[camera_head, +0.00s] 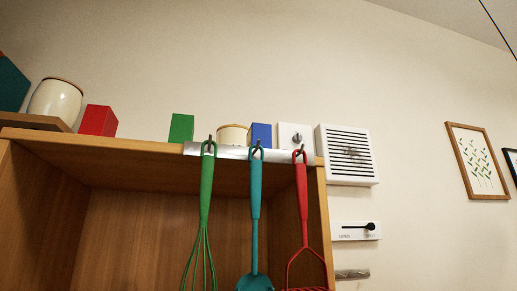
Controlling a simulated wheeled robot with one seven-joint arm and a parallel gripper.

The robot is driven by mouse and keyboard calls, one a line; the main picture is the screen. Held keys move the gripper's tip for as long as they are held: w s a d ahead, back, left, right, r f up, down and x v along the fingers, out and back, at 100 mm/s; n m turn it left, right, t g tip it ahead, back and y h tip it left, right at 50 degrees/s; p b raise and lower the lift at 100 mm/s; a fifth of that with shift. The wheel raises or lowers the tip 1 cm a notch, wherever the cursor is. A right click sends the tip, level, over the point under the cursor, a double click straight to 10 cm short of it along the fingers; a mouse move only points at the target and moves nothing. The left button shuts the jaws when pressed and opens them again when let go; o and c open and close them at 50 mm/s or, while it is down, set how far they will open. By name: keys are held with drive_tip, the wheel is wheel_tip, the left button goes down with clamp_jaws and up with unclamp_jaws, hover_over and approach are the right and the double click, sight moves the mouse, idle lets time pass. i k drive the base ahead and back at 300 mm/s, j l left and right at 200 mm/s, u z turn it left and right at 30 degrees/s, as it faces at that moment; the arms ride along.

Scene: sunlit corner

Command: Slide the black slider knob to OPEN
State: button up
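The black slider knob (371,227) sits at the right end of its slot on a small white plate (357,237) on the wall, to the right of the wooden cabinet. The plate reads OPEN at the left, and a small label at the right seems to read SHUT. The knob is at the right-hand label's end. My gripper is not in view, so its place relative to the knob cannot be told.
A white vent (348,155) is above the plate; a greyish bar-like thing (352,274) is below. A green whisk (206,190), teal spoon (256,190) and red masher (302,205) hang from a rail on the cabinet (120,149). Wall right of the plate is clear.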

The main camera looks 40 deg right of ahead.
sight(371, 226)
drive_tip(key=z, duration=1.25)
